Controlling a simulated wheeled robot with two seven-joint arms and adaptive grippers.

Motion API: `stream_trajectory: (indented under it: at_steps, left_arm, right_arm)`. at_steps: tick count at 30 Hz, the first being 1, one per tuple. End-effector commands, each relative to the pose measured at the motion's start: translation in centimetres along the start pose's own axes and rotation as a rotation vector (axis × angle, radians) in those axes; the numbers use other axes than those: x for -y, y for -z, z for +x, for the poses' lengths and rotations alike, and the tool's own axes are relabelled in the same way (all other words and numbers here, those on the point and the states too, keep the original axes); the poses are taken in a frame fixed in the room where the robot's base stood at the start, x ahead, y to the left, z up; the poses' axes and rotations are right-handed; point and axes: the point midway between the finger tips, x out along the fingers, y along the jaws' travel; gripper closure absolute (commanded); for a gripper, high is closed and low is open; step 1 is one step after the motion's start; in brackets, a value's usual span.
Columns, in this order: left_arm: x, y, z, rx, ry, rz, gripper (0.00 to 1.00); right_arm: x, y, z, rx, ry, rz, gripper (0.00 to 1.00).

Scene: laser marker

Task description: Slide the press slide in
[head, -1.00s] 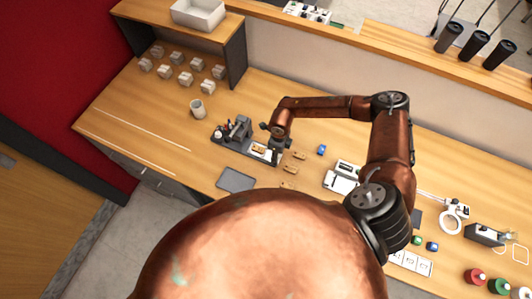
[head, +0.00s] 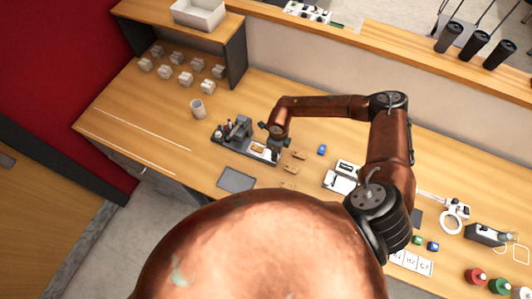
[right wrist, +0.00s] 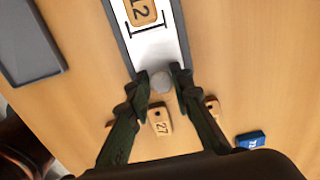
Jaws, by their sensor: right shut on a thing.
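The press (head: 240,132), a dark machine on a long base, stands on the table in the head view. Its white press slide (right wrist: 158,45) lies in a grey track and carries a wooden tag (right wrist: 141,10) with dark digits, partly cut off by the frame. My right gripper (right wrist: 160,84) is shut on the round grey knob (right wrist: 161,83) at the slide's near end, one finger on each side. In the head view, my right gripper (head: 276,148) is at the right end of the press base, and the contact is too small to see there. My left gripper is not in view.
Loose wooden tags (right wrist: 160,122) and a blue block (right wrist: 250,140) lie close to my right gripper. A dark tray (head: 237,179) lies in front of the press. Table left of the press is clear.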

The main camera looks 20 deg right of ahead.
Motion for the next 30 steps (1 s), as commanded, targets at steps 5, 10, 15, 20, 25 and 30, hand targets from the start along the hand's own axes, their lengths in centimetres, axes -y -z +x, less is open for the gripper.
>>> stream_trajectory:
  at_steps: [5, 10, 15, 20, 25, 30]
  left_arm:
    - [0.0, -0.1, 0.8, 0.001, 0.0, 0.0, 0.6]
    - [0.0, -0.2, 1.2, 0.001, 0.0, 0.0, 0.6]
    - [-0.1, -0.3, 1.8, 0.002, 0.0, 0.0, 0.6]
    - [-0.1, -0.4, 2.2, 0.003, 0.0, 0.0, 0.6]
    - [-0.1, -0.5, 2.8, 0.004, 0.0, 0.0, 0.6]
    - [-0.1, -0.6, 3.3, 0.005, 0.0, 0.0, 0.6]
  right_arm:
    - [0.0, -0.5, 1.0, -0.011, 0.003, -0.001, 0.94]
    - [0.0, -1.4, 1.0, -0.012, 0.003, -0.001, 0.94]
    - [0.0, -2.4, 1.0, -0.011, 0.003, -0.001, 0.94]
    - [-0.1, -3.3, 1.0, -0.012, 0.002, -0.001, 0.94]
    - [0.0, -4.3, 1.0, -0.012, 0.002, -0.001, 0.95]
    - [-0.1, -5.3, 1.0, -0.012, 0.002, -0.002, 0.95]
